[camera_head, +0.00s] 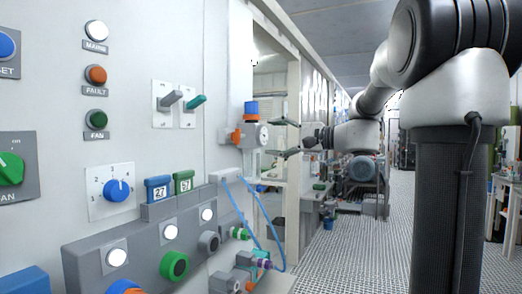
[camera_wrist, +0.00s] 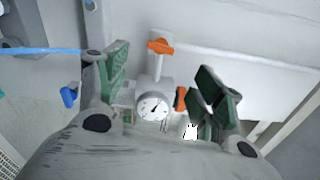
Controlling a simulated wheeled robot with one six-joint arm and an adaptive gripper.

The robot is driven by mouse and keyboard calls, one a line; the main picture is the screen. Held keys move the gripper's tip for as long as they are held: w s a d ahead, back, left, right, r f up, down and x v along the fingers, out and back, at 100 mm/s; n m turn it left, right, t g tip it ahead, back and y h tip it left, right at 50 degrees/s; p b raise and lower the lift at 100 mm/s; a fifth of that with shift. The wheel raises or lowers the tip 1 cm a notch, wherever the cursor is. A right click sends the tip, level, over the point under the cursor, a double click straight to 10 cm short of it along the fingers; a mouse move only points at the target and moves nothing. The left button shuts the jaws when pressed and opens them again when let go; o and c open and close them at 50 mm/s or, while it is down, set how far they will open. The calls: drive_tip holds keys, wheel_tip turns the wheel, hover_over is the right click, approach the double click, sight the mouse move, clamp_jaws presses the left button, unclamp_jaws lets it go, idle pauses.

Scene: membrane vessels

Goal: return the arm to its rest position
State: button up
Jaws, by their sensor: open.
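My arm (camera_head: 376,100) reaches from the column at the right toward the panel wall. My gripper (camera_head: 288,139) points left at the pressure gauge (camera_head: 263,134), with a small gap seeming to lie between them. In the wrist view my gripper (camera_wrist: 165,78) has its green-padded fingers spread wide, with nothing between the pads. The gauge (camera_wrist: 153,106) shows its white dial between and beyond the fingers. An orange handle (camera_wrist: 160,46) is above the dial, and another orange part (camera_wrist: 181,98) is close to the right finger. I cannot tell whether that finger touches it.
The panel (camera_head: 150,130) with knobs, lamps and two toggle switches (camera_head: 180,100) fills the left. Blue hoses (camera_head: 255,225) hang below the gauge. A motor-like machine (camera_head: 362,168) stands behind the arm. The grated aisle floor (camera_head: 345,255) is clear between panel and column.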

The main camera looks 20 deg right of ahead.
drive_tip(key=s+d+f+n+g+h, duration=0.1)
drive_tip(key=s+d+f+g+h, duration=0.15)
drive_tip(key=s+f, duration=0.5)
drive_tip(key=s+d+f+g+h, duration=0.1)
drive_tip(key=s+f+g+h, duration=0.25)
drive_tip(key=f, duration=0.75)
drive_tip(key=s+d+f+n+g+h, duration=0.1)
drive_tip(key=s+f+n+h, duration=0.1)
drive_tip(key=s+n, duration=0.3)
drive_tip(key=s+d+f+n+g+h, duration=0.1)
drive_tip(key=s+f+n+h, duration=0.2)
drive_tip(key=s, duration=1)
drive_tip(key=shift+d+f+n+h, duration=0.15)
drive_tip(key=shift+d+n+h, duration=0.15)
drive_tip(key=shift+n+h, duration=0.6)
drive_tip(key=shift+o, duration=0.2)
drive_tip(key=shift+s+g, duration=0.1)
drive_tip(key=shift+g, duration=0.2)
